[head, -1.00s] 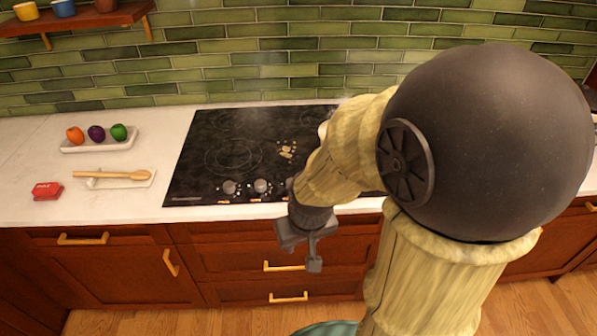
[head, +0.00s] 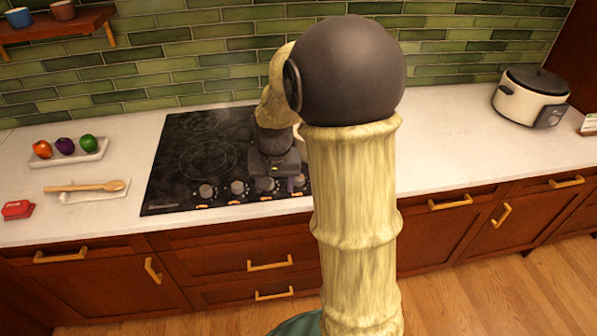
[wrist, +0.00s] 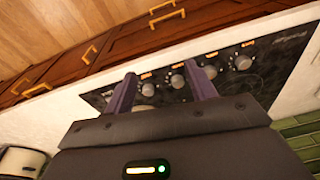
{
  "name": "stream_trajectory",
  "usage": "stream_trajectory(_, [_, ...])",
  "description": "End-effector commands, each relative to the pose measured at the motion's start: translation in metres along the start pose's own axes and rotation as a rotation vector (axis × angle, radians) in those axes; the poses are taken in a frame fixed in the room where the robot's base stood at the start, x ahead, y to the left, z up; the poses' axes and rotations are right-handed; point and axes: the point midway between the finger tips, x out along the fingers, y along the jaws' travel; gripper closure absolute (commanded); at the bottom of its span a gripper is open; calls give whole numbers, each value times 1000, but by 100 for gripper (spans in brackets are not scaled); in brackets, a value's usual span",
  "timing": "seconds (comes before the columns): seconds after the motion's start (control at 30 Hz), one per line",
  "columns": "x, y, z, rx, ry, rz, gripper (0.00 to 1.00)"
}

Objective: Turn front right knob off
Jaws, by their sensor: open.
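A black glass cooktop (head: 165,165) has a row of grey knobs along its front edge, with orange marks by them. In the head view the right end of the row is partly covered by my gripper (head: 284,182), which is over the front right of the cooktop. The wrist view sees the cooktop from the other side, so the front right knob (wrist: 148,89) is leftmost there. It appears between the open fingers of my gripper (wrist: 161,89), with a neighbouring knob (wrist: 178,80) near the other finger. I see no contact with a knob.
A white cooker (head: 520,102) stands far right. The counter (head: 440,140) between is clear. Drawer handles (head: 270,264) stick out below.

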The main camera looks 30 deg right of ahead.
Motion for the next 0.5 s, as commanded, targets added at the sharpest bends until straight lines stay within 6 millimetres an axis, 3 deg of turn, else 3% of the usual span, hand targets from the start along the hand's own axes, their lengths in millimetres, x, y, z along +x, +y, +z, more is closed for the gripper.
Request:
stream_trajectory(0.03, [-3, 3, -23, 58, -10, 6, 44])
stream_trajectory(0.2, [-3, 16, -83, 254, -50, 30, 44])
stream_trajectory(0.5, [2, 55, -166, 583, -108, 69, 44])
